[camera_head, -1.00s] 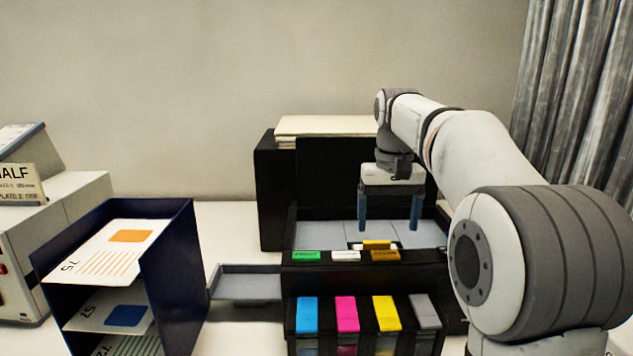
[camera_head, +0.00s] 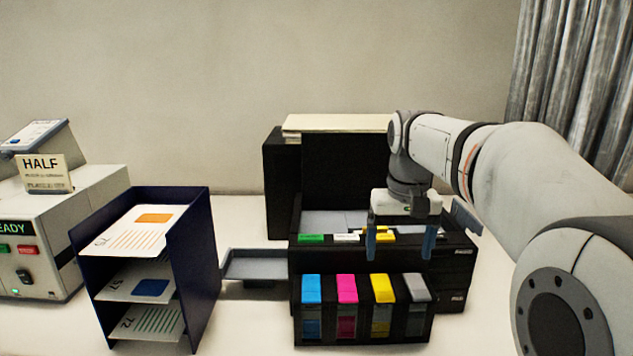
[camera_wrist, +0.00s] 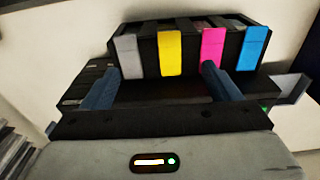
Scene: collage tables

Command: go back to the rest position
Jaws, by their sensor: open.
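My gripper (camera_head: 400,243) hangs from the arm at the right of the head view, in front of the upper part of the black printer (camera_head: 461,252). Its two blue fingers are spread apart with nothing between them. In the wrist view the open fingers (camera_wrist: 156,88) point toward the printer's front. A row of cartridges stands there: blue (camera_head: 311,290), magenta (camera_head: 346,290), yellow (camera_head: 381,290) and grey (camera_head: 417,289). They also show in the wrist view, with the yellow one (camera_wrist: 170,53) near the middle. Part of the printer's top is hidden behind my gripper.
A dark blue tray rack (camera_head: 205,262) with printed sheets stands left of the printer. A grey tray (camera_head: 256,265) juts from the printer's left side. A beige machine (camera_head: 95,212) with a HALF sign (camera_head: 44,172) is at far left. A curtain (camera_head: 577,85) hangs at right.

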